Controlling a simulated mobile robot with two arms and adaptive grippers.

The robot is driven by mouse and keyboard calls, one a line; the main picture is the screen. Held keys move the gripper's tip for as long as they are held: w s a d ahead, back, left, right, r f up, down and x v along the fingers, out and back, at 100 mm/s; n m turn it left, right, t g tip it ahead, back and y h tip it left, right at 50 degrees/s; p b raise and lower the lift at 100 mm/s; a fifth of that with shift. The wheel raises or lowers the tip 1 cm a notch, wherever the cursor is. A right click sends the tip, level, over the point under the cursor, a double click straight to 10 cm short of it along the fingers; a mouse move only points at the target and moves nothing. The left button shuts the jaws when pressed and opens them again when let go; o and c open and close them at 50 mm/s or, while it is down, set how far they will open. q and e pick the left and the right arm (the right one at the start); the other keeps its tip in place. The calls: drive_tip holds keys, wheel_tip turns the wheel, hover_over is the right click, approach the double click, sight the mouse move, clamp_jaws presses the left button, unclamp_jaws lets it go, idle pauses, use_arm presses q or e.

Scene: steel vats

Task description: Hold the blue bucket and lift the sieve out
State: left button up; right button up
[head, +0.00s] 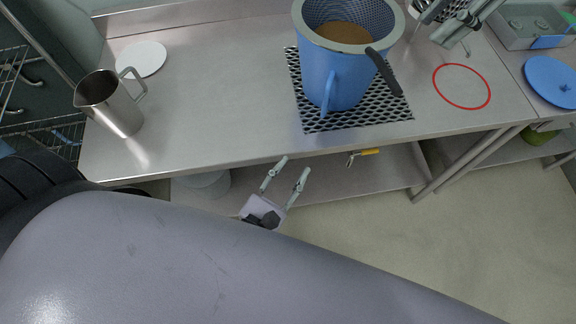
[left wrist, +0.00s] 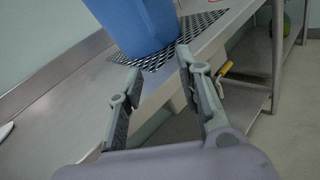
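The blue bucket (head: 335,80) stands upright on a black mesh mat (head: 375,113) on the steel counter. Its blue side handle (head: 328,93) faces me. The sieve (head: 375,14) sits inside the bucket, with a grey rim, mesh wall and a black handle (head: 384,72) sticking out over the near side. Brown contents show inside. My left gripper (head: 291,166) is open and empty, apart from the bucket and in front of the counter edge; its fingers frame the bucket's lower part (left wrist: 140,25) in the left wrist view. My right gripper (head: 433,30) appears open, right of the sieve rim.
A steel jug (head: 110,105) and white disc (head: 141,58) are at left. A red ring (head: 461,86) marks bare counter at right. A blue lid (head: 552,82) and grey box (head: 530,25) are farther right. A yellow-handled tool (head: 364,154) is below the counter edge.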

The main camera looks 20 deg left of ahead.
sight(322, 113)
use_arm(q)
drive_tip(key=w, duration=0.5)
drive_tip(key=w+d+r+n, duration=0.1)
drive_tip(key=w, duration=0.5)
drive_tip(key=w+d+r+n, duration=0.1)
drive_tip(key=w, duration=0.5)
drive_tip(key=shift+r+y, duration=0.25)
drive_tip(key=shift+y, duration=0.05)
drive_tip(key=shift+n, duration=0.3)
drive_tip(key=shift+c, duration=0.4)
clamp_jaws()
idle(0.7)
